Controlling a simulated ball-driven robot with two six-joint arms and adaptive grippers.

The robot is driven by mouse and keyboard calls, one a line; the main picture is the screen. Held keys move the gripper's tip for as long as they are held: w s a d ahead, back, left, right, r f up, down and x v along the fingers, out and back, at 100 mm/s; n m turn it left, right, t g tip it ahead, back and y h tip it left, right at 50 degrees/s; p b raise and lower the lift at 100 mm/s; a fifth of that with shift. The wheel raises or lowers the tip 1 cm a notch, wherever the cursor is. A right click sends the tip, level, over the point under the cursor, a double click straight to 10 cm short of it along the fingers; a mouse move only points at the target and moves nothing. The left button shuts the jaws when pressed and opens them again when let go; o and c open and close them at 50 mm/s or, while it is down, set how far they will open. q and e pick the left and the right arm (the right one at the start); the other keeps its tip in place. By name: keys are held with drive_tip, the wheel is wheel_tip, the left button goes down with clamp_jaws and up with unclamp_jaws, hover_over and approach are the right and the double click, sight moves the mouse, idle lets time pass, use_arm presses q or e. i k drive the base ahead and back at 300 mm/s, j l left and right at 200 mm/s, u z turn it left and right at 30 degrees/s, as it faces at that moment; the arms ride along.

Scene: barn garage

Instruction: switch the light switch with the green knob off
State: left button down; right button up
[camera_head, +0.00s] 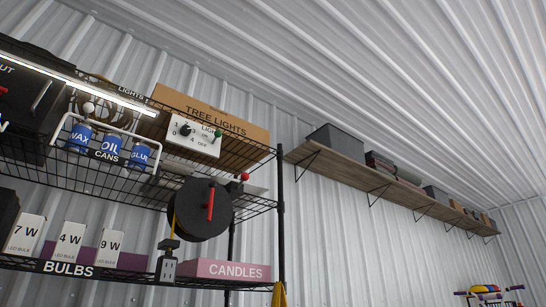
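The light switch box (194,150) is a white panel on the upper wire shelf, in front of the tree lights box. A small green knob (218,134) sticks out at its right side, beside the printed words for light, on and off. The knob is too small to tell clearly which position it is in. A black dial (185,130) with numbers around it sits on the left of the same panel. Neither of my grippers shows in the head view.
The wire shelf rack holds a tree lights box (215,115), blue cans (110,149), a black reel with a red handle (199,210), bulb boxes (69,243) and a candles box (226,270). A red ball-shaped knob (245,176) sits below the panel. A wooden wall shelf (345,175) runs right.

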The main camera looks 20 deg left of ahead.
sight(217, 134)
drive_tip(key=i+l, duration=0.2)
drive_tip(key=l, duration=0.15)
drive_tip(key=i+l, duration=0.2)
drive_tip(key=l, duration=0.15)
drive_tip(key=i+l+u, duration=0.1)
drive_tip(key=l, duration=0.2)
drive_tip(key=i, duration=0.05)
